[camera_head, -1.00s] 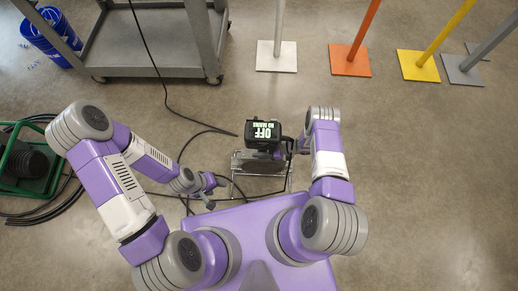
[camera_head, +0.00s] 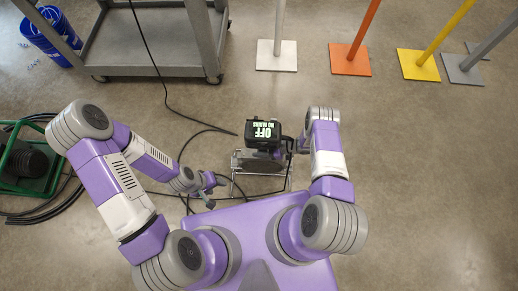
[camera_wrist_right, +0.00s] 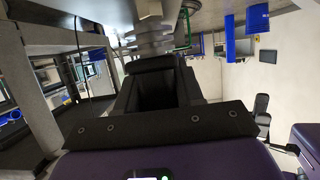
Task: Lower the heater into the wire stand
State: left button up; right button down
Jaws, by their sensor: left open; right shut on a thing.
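The heater (camera_head: 263,133) is a black box with a lit "OFF" display in the head view, with a dark round plate partly visible below it. My right gripper (camera_head: 291,146) is shut on the heater at its right side. The thin wire stand (camera_head: 262,194) is on the floor under and around the heater plate. I cannot tell whether the plate rests on the stand. In the right wrist view, a black part (camera_wrist_right: 158,82) fills the middle; the fingertips are not clear there. My left gripper (camera_head: 213,187) is open and empty, left of the stand.
A black cable runs down from the grey cart (camera_head: 150,45) and passes left of the heater. A green frame (camera_head: 48,170) with dark coils is at the far left. Coloured posts on flat bases, one orange (camera_head: 350,60), stand at the back right. The floor right of the heater is clear.

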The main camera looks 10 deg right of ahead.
jog(key=shift+w+a+r, duration=0.1)
jog(key=shift+w+r, duration=0.05)
jog(key=shift+r, duration=0.05)
jog(key=c, duration=0.6)
grip_release()
jog(key=shift+f, duration=0.1)
jog(key=shift+c, duration=0.2)
jog(key=shift+o, duration=0.9)
jog(key=shift+s+f, duration=0.35)
jog(key=shift+s, duration=0.1)
jog(key=o, duration=0.5)
jog(key=shift+w+r, duration=0.1)
jog(key=shift+c, duration=0.2)
jog(key=shift+w, duration=0.1)
jog(key=shift+s+d, duration=0.2)
jog(key=shift+d, duration=0.75)
jog(key=shift+s+d, duration=0.55)
jog(key=shift+d, duration=1.25)
jog(key=shift+s+d, duration=0.5)
jog(key=shift+d, duration=1.3)
jog(key=shift+s+d, duration=0.55)
jog(key=shift+d, duration=1.25)
